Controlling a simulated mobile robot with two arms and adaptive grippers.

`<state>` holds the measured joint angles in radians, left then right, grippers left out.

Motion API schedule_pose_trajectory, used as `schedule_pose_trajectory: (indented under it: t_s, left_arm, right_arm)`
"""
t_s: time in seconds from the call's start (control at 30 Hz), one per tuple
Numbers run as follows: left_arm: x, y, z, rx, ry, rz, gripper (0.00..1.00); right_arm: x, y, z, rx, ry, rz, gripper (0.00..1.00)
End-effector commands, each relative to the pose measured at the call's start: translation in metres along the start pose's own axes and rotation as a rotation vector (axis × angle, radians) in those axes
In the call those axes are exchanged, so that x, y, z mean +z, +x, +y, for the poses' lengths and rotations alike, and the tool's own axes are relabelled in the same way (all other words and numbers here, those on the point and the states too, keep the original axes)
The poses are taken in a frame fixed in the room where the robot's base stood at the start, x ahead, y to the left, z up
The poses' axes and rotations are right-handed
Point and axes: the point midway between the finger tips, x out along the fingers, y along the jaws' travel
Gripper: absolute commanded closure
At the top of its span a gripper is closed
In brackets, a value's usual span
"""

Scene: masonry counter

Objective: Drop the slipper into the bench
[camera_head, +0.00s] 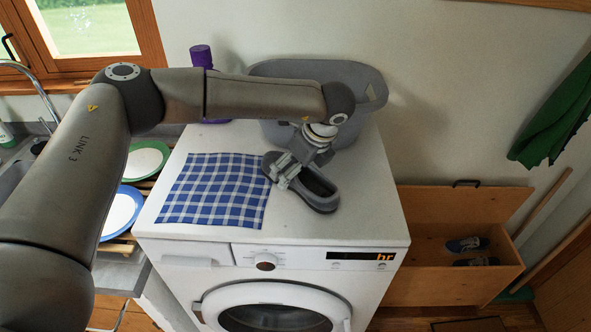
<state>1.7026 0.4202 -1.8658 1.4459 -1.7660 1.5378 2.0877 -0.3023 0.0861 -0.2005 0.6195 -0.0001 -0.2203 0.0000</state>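The grey slipper (319,194) is at the top of the white washing machine, beside the checked cloth. Its open heel end points to the lower right. My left gripper (281,172) is over the slipper's upper-left part, with its fingers at the slipper. The gripper hides part of the slipper, and I cannot tell whether the fingers are closed on it or whether it is lifted. The wooden bench (437,285) stands on the floor at the right with its lid up. A pair of dark shoes (466,244) lies inside it. My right gripper is not in view.
A blue checked cloth (214,190) lies on the washing machine (367,212). A grey laundry basket (372,88) and a purple bottle (201,56) stand behind my arm. Plates (145,161) are at the left. A green cloth (553,117) hangs at the right.

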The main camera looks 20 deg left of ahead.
Motion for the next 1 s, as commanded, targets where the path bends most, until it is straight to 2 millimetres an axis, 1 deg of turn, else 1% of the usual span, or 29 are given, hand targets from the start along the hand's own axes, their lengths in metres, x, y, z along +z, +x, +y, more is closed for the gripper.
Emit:
schedule_pose_trajectory:
  t_s: [0.03,0.1,0.2,0.43,0.87,1.0]
  left_arm:
    - [0.002,0.004,0.001,0.004,0.0,0.001,0.04]
    - [0.002,0.013,0.0,0.002,-0.001,0.0,0.04]
    - [0.001,0.021,0.0,0.0,-0.001,0.0,0.04]
    - [0.0,0.023,0.0,-0.001,-0.001,0.0,0.04]
    - [0.001,0.022,0.0,-0.001,-0.001,0.0,0.6]
    - [0.001,0.022,0.0,-0.001,-0.001,0.0,0.61]
  right_arm:
    - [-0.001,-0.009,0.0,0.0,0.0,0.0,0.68]
    - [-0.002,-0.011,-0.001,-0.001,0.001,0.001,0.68]
    - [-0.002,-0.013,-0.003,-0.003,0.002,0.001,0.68]
    - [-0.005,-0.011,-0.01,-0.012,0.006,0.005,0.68]
    - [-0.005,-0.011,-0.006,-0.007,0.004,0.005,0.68]
    - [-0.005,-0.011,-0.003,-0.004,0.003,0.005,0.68]
